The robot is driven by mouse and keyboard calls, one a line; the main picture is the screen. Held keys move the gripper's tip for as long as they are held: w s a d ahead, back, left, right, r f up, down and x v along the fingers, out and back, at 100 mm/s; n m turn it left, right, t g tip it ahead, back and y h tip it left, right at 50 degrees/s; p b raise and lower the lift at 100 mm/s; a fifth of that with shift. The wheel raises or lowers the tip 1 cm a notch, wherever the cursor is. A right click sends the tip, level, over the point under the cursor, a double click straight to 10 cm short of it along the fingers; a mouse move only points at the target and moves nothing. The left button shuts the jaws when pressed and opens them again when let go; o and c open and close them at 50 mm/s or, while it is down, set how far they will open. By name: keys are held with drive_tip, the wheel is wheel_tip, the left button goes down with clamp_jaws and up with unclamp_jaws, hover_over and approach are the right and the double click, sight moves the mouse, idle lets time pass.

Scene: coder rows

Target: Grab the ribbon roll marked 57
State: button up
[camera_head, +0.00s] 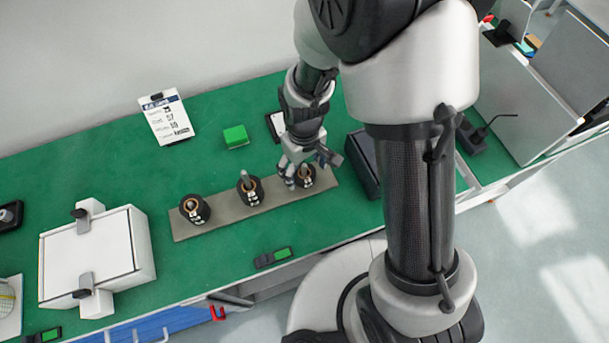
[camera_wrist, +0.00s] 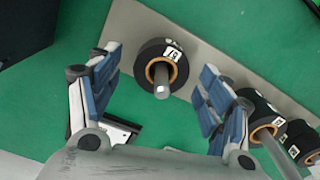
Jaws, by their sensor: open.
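Three black ribbon rolls with copper-coloured cores stand on pegs along a grey board (camera_head: 222,222): a left roll (camera_head: 203,214), a middle roll (camera_head: 243,196) and a right roll (camera_head: 309,182). White labels show on them, but I cannot read their numbers surely. My gripper (camera_head: 297,180) is open above the right roll. In the wrist view, one roll (camera_wrist: 148,52) and its peg lie between and beyond the open fingers (camera_wrist: 159,66), with no visible contact. The other two rolls (camera_wrist: 256,96) (camera_wrist: 292,130) are at the right, partly behind the right finger.
A white card (camera_head: 167,118) with printed numbers, a green block (camera_head: 236,136) and a dark bin (camera_head: 361,164) stand around the board on the green top. A white box (camera_head: 88,255) is at the left. A small black-and-green device (camera_head: 272,257) lies near the front edge.

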drive_tip(key=shift+f, duration=0.7)
drive_tip(key=shift+r, duration=0.1)
drive_tip(key=shift+c, duration=0.2)
drive_tip(key=c, duration=1.1)
